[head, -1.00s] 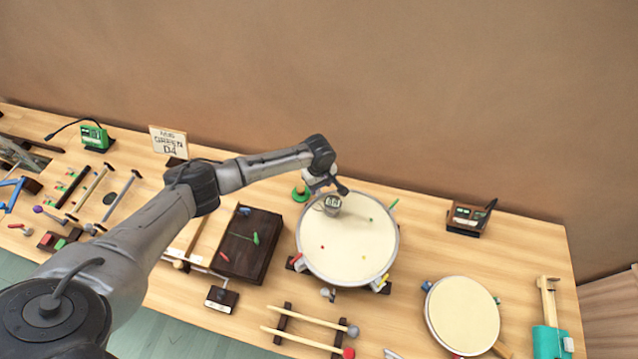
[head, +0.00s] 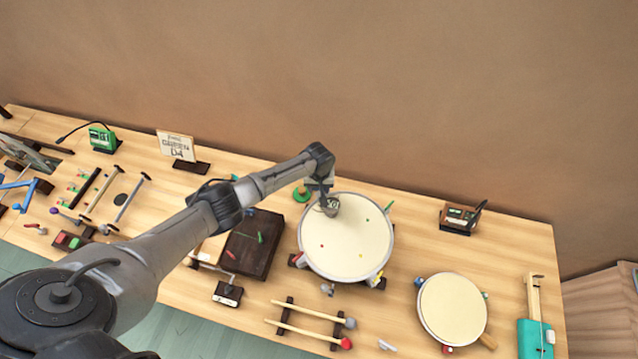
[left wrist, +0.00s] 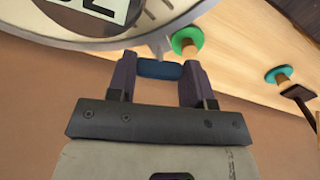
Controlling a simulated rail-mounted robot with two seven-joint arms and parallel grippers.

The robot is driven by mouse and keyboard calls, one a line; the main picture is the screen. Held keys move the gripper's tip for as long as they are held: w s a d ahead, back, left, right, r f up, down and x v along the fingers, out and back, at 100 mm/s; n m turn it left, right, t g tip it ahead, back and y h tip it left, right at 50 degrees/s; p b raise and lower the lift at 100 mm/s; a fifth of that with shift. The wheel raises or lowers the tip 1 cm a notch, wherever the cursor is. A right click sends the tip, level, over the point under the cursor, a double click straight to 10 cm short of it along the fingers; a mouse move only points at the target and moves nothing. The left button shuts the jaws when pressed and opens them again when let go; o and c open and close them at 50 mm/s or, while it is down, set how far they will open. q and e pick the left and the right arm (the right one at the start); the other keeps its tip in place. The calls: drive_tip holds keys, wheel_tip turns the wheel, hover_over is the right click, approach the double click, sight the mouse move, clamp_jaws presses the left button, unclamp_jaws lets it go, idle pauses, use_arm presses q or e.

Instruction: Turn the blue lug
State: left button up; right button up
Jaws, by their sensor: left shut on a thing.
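The large round drum (head: 348,245) with a cream skin lies on the table right of centre. A small round dial (head: 330,205) sits on its far left part; the dial also shows at the top of the left wrist view (left wrist: 95,12). My left gripper (head: 325,188) is at the drum's far rim. In the left wrist view, the blue lug (left wrist: 160,71) lies between the two dark fingers of my left gripper (left wrist: 159,77), just outside the drum's metal rim. The fingers are shut on it. In the head view my gripper hides the lug. My right gripper is not in view.
A green disc with a wooden knob (left wrist: 187,42) stands close beside the fingers; another green one (left wrist: 278,75) is further right. A dark box (head: 255,245) lies left of the drum, a smaller drum (head: 452,308) to the right.

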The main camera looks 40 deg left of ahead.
use_arm(q)
drive_tip(key=m, duration=0.4)
drive_tip(key=shift+m+p, duration=0.3)
drive_tip(key=m, duration=0.3)
drive_tip(key=shift+m, duration=0.4)
drive_tip(key=m, duration=0.3)
drive_tip(key=shift+m, duration=0.3)
drive_tip(key=m, duration=0.3)
drive_tip(key=shift+m, duration=0.3)
drive_tip(key=m+b, duration=0.1)
drive_tip(key=m, duration=0.5)
drive_tip(key=m+b, duration=0.1)
drive_tip(key=m, duration=0.3)
drive_tip(key=shift+m, duration=0.3)
drive_tip(key=shift+m+b, duration=0.5)
drive_tip(key=shift+m, duration=0.9)
drive_tip(key=shift+r, duration=0.1)
